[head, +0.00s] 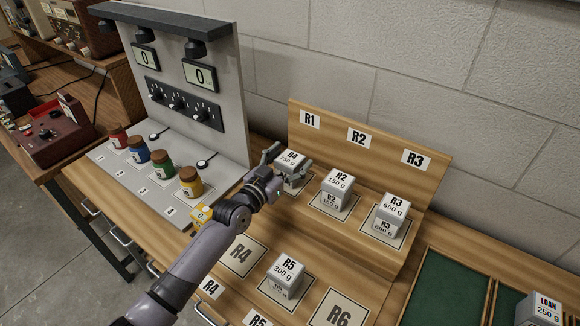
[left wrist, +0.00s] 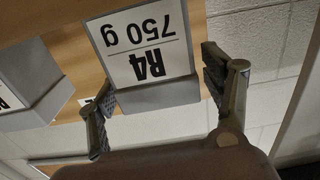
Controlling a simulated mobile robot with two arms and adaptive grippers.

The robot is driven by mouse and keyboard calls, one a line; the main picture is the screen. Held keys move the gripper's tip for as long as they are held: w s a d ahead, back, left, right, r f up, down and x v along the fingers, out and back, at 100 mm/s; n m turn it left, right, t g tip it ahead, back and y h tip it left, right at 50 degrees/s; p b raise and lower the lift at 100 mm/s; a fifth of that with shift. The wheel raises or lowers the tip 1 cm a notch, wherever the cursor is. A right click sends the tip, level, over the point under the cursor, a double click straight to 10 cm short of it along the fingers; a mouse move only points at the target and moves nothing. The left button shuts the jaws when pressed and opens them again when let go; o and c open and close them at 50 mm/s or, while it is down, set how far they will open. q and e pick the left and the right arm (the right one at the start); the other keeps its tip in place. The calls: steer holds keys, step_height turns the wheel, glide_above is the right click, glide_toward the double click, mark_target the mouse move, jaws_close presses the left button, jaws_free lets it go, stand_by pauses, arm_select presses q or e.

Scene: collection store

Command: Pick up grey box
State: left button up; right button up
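A grey box labelled "R4 750 g" (head: 291,157) sits on the upper shelf of the wooden rack, at the R1 place. My left gripper (head: 288,165) is at this box, one finger on each side of it. In the left wrist view the box (left wrist: 142,45) shows upside down between the two spread fingers (left wrist: 158,98). A small gap shows beside the right finger; contact on the left side is hard to judge. Other grey boxes are R2 150 g (head: 337,183), R3 600 g (head: 393,208) and R5 300 g (head: 287,271). My right gripper is not in view.
The R4 place (head: 241,254) and R6 place (head: 340,311) on the lower shelf are bare. A LOAN 250 g box (head: 540,309) is at lower right.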

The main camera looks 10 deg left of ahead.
arm_select(q)
jaws_close()
steer(key=shift+w+r, duration=0.1)
steer(key=shift+r, duration=0.1)
stand_by(0.8)
